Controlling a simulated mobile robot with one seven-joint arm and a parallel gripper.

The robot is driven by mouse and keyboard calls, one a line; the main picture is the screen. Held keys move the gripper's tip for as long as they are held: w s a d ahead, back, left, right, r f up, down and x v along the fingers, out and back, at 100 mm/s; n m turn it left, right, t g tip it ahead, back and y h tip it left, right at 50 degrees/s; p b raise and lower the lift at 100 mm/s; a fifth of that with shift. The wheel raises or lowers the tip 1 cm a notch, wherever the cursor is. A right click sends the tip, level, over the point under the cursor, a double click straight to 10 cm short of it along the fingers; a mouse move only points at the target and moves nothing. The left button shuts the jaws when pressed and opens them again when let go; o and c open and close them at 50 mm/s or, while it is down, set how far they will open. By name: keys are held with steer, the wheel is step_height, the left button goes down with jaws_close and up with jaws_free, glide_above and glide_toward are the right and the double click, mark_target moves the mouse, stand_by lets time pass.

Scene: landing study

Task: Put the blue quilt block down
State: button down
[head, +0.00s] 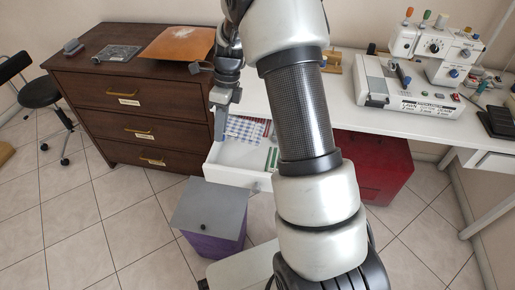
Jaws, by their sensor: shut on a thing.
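The blue quilt block (246,130) is a flat blue-and-white checked piece. It shows over the left part of the open white drawer (233,178), just right of my fingertips. My gripper (220,118) points down at the drawer's left side and is shut on the block's left edge. The contact is small and partly hidden by the fingers. I cannot tell whether the block touches the drawer floor. My arm hides the right part of the drawer.
Red and green strips (272,158) lie in the drawer. A brown dresser (130,110) at left bears an orange sheet (180,44) and a grey patterned piece (117,52). A lidded purple bin (212,215) stands below. A sewing machine (430,50) is on the white table; a red cabinet (378,165) is beneath.

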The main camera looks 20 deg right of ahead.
steer(key=x, duration=0.3)
steer(key=d+b+x, duration=0.1)
steer(key=x, duration=0.2)
steer(key=d+b+x, duration=0.1)
steer(key=x, duration=0.2)
steer(key=shift+w+f, duration=0.45)
steer(key=shift+f+b, duration=0.15)
steer(key=shift+b, duration=0.15)
steer(key=c, duration=1.9)
jaws_free()
